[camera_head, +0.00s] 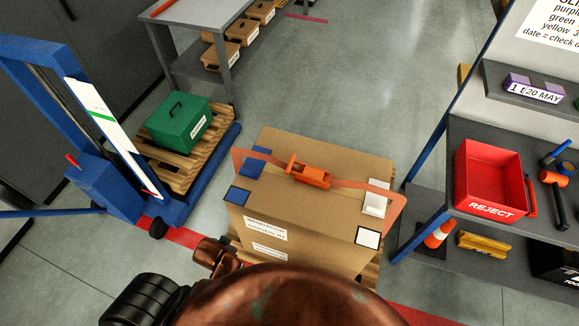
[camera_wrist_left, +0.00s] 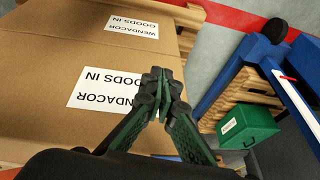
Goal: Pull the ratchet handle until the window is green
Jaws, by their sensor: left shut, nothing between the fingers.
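The orange ratchet (camera_head: 308,175) sits on top of a brown carton (camera_head: 322,222), on an orange strap (camera_head: 392,215) that spans it. An orange-red handle (camera_head: 291,163) sticks up at the ratchet's left end. I cannot make out a window or its colour. My left gripper (camera_wrist_left: 162,82) shows only in the left wrist view. Its green and black fingers are shut and empty, in front of the carton's labelled face (camera_wrist_left: 50,60); I cannot tell whether they touch it. The ratchet is outside that view. My right gripper is not in view.
A blue lift (camera_head: 105,185) and a green case (camera_head: 178,122) on a pallet stand left. Right is a shelf with a red reject bin (camera_head: 488,176). My arm covers the bottom centre.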

